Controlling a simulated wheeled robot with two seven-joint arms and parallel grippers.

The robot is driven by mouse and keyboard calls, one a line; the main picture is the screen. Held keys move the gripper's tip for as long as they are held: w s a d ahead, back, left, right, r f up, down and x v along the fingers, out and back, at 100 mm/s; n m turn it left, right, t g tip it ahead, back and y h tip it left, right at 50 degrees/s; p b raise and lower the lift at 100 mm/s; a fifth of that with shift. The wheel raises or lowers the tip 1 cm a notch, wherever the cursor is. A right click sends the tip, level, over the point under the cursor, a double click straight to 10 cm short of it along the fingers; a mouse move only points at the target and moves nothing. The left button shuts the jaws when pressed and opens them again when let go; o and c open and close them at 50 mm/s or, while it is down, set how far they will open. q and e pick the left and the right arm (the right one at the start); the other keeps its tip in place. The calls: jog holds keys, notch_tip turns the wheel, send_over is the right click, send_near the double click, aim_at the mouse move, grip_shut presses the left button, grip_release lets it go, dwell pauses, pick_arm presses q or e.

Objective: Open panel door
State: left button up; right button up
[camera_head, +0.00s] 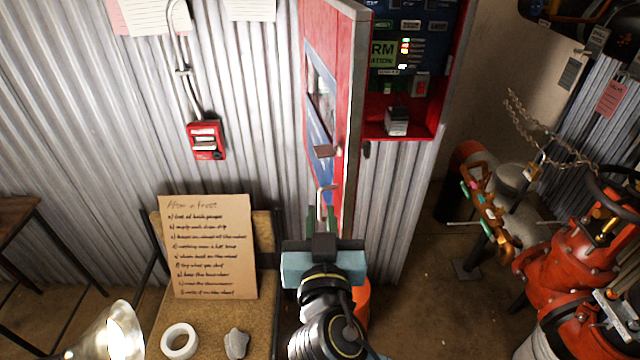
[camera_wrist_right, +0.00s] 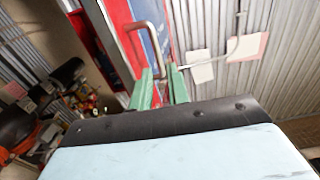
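The red panel door (camera_head: 340,110), with a blue-framed window, stands swung out from the red alarm cabinet (camera_head: 400,131), whose inside shows at its right. A metal handle (camera_head: 325,190) is on the door's face. It also shows in the right wrist view as a bent bar (camera_wrist_right: 150,38). My right gripper (camera_head: 321,212) is at the handle's lower end. In the wrist view its green fingertips (camera_wrist_right: 160,80) stand apart, one on each side of the bar's lower leg, with small gaps. Contact cannot be made out clearly. My left gripper is out of view.
A cork-topped table (camera_head: 205,318) with a cardboard note (camera_head: 210,245), a tape roll (camera_head: 180,341) and a lamp (camera_head: 110,335) stands at the lower left. A red call point (camera_head: 206,141) is on the corrugated wall. Red valves (camera_head: 570,260) stand at the right.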

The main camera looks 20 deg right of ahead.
aim_at(320, 201)
jog(key=p+x, duration=0.1)
jog(key=x, duration=0.5)
jog(key=shift+w+d, duration=0.15)
jog(key=shift+w, duration=0.25)
grip_shut()
